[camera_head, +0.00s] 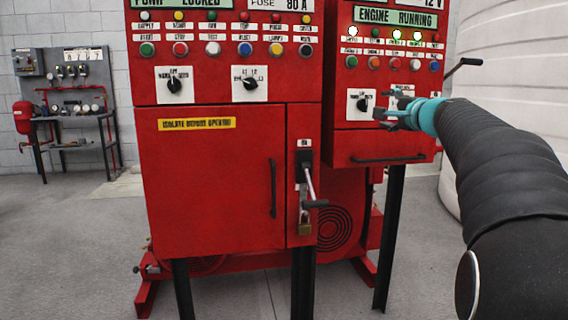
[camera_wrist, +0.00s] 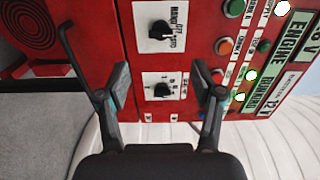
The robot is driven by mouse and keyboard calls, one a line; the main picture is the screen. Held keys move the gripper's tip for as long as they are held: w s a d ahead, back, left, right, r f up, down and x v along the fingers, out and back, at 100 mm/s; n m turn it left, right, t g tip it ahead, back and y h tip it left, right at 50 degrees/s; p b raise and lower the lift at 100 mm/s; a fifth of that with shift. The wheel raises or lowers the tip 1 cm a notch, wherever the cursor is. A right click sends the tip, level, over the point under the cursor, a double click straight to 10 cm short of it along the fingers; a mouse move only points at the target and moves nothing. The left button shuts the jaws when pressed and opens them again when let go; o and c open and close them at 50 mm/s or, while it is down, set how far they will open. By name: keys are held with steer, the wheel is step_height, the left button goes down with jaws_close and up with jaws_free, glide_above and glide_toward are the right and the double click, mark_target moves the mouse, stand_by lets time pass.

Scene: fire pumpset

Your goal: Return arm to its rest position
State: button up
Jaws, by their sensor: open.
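My gripper (camera_head: 392,112) is at the end of my black-sleeved arm, in front of the right red panel (camera_head: 350,140). In the wrist view my gripper (camera_wrist: 163,88) has its two fingers well apart with nothing between them. Beyond the fingers, a small black rotary switch (camera_wrist: 162,90) on a white plate faces the camera. A second rotary switch (camera_wrist: 160,30) sits on another white plate above it in that view. In the head view the fingers partly cover the switches on this panel. Contact with the panel cannot be told.
The left red cabinet (camera_head: 205,215) has a door handle, a lever (camera_head: 310,185) and a padlock (camera_head: 304,228). A black crank handle (camera_head: 462,66) juts out right of the right panel. A pale ribbed tank (camera_head: 515,60) stands behind my arm. Grey floor (camera_head: 75,260) is clear at left.

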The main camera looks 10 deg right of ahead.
step_height(320, 180, down, 11)
steer(key=a+n+g, duration=0.1)
steer(key=n+g, duration=0.2)
steer(key=s+a+f+n+g+y, duration=0.1)
steer(key=s+a+f+n+g, duration=0.35)
steer(key=s+a+f, duration=0.45)
steer(key=s+a+f+n+g+p, duration=0.1)
steer(key=s+a+f+n, duration=0.2)
steer(key=s, duration=0.6)
steer(key=s+a+f+n+g+h+p, duration=0.1)
steer(key=s+a+f, duration=0.4)
steer(key=s, duration=0.5)
steer(key=s+a+f+n+g+p, duration=0.2)
steer(key=s+a+f+n, duration=0.3)
steer(key=s, duration=0.5)
steer(key=shift+n+g+h, duration=0.3)
steer(key=shift+n+g, duration=0.15)
steer(key=shift+a, duration=0.1)
steer(key=shift+c, duration=0.3)
